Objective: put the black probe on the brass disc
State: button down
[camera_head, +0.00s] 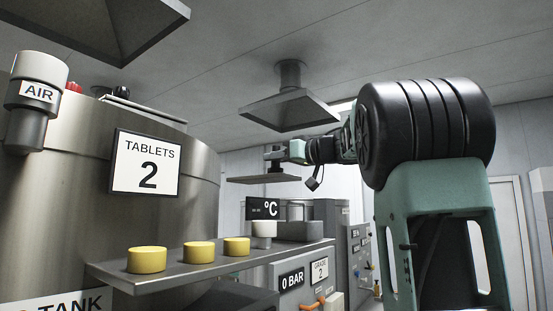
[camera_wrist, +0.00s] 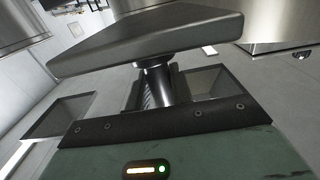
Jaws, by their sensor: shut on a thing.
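My gripper (camera_head: 275,155) is at the far end of my arm, right of the steel tank in the head view. It is shut on the black probe (camera_head: 275,167), a short dark cylinder. In the wrist view the probe (camera_wrist: 157,87) stands between the fingers, its far end against a flat grey slab (camera_wrist: 145,40). The slab also shows just below the gripper in the head view (camera_head: 262,179). I cannot tell whether the probe rests on the slab or is joined to it. I cannot pick out a brass disc for certain in either view.
Yellow discs stand in a row on a grey shelf (camera_head: 210,262), with a °C display (camera_head: 263,208) farther along. A tank (camera_head: 85,190) labelled TABLETS 2 stands left. A grey hood (camera_head: 290,108) hangs above my gripper. Cabinets stand beyond the shelf.

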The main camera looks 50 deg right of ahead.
jog(key=shift+f, duration=0.1)
jog(key=c, duration=1.2)
grip_release()
jog(key=shift+f, duration=0.1)
jog(key=shift+c, duration=0.2)
jog(key=s+b, duration=0.4)
jog(key=s, duration=0.8)
jog(key=shift+d+r+b, duration=0.25)
jog(key=shift+d+b, duration=0.15)
jog(key=shift+d, duration=0.05)
